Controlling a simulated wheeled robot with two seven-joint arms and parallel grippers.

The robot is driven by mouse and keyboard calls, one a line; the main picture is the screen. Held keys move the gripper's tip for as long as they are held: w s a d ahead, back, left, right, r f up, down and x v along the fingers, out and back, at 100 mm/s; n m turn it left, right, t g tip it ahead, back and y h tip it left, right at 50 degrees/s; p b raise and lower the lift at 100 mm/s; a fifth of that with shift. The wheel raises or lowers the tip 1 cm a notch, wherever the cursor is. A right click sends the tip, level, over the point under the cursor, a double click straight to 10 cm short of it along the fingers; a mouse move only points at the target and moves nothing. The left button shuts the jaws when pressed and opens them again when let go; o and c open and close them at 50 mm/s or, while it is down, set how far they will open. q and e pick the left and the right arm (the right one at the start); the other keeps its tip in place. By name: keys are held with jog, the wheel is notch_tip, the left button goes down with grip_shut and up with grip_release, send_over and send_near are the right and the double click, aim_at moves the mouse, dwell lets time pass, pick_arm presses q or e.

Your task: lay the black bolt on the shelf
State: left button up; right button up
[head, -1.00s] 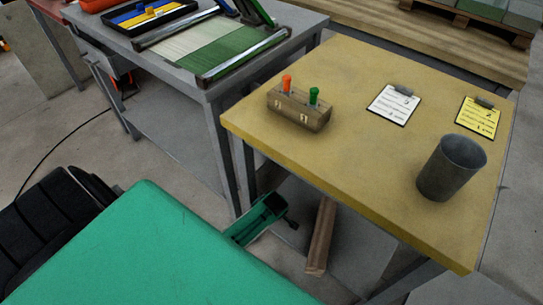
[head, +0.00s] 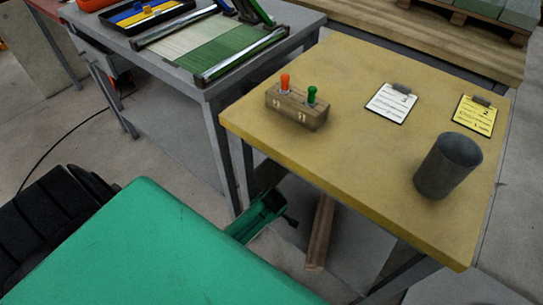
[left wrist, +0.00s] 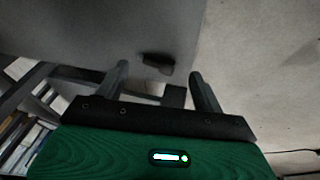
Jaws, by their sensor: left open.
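My left gripper (left wrist: 160,78) shows in the left wrist view with its two dark fingers apart and nothing held between them. A small black object (left wrist: 158,60) lies beyond the fingertips, near the edge of a grey surface (left wrist: 110,25). It may be the black bolt, but it is too dark and small to be sure. Whether that grey surface is the shelf I cannot tell. In the head view the grey table has a low grey shelf (head: 165,125). I cannot make out the bolt or either gripper's fingers there. My right gripper is not seen.
A yellow-topped table (head: 350,80) carries a switch box (head: 297,108), a white clipboard (head: 391,103), a yellow clipboard (head: 474,115) and a grey cup (head: 448,166). Grey table legs (head: 222,155) stand between the tables. A black cable (head: 62,140) lies on the floor.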

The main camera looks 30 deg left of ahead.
pick_arm(q)
jog(key=p+v, duration=0.3)
jog(key=v, duration=0.9)
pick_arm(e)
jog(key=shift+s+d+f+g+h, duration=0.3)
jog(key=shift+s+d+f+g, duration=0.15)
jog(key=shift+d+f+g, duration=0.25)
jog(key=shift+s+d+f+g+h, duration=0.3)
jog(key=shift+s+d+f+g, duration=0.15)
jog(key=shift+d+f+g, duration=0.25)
pick_arm(q)
jog(key=shift+a, duration=0.1)
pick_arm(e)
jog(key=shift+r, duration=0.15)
